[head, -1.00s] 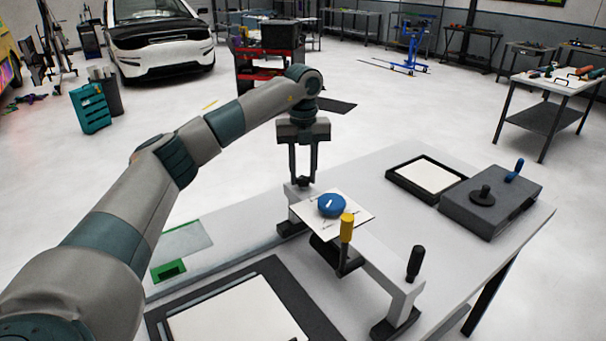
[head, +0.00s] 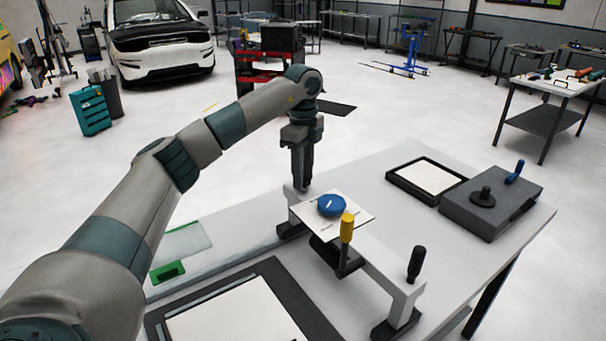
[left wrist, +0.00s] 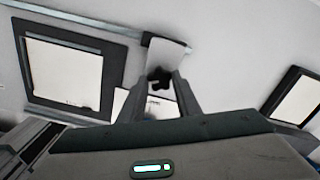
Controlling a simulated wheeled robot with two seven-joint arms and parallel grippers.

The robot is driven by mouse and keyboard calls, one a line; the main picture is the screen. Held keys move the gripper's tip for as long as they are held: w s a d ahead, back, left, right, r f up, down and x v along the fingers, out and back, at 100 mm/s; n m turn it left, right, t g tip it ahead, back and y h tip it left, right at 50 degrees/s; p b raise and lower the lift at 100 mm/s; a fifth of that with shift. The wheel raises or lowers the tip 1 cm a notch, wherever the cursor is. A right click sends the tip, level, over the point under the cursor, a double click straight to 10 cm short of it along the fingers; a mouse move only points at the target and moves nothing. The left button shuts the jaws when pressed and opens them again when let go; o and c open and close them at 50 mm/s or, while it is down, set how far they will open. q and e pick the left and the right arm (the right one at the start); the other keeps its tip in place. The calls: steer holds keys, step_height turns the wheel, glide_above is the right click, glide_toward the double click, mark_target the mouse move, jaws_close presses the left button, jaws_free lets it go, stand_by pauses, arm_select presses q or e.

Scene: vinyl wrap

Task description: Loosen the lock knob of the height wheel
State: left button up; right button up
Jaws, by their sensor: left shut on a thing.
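The blue height wheel (head: 331,206) with a white pointer mark sits on a white dial plate (head: 360,216) on the light grey bridge frame (head: 378,262). My left gripper (head: 302,186) points straight down at the far end of the bridge, beyond the wheel. In the left wrist view its fingers (left wrist: 159,82) close on the small black lock knob (left wrist: 158,74) at the bridge's end (left wrist: 166,52). In the head view the fingers hide the knob. My right gripper is in neither view.
A dark-framed white panel (head: 230,318) lies at the front, a framed tray (head: 427,177) and a grey box (head: 490,205) at the right. The table between is clear.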

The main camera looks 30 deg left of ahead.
arm_select(q)
steer(key=shift+a+r+n, duration=0.1)
steer(key=shift+r+n, duration=0.05)
steer(key=shift+n, duration=0.45)
steer(key=o, duration=1.1)
steer(key=shift+c, duration=0.2)
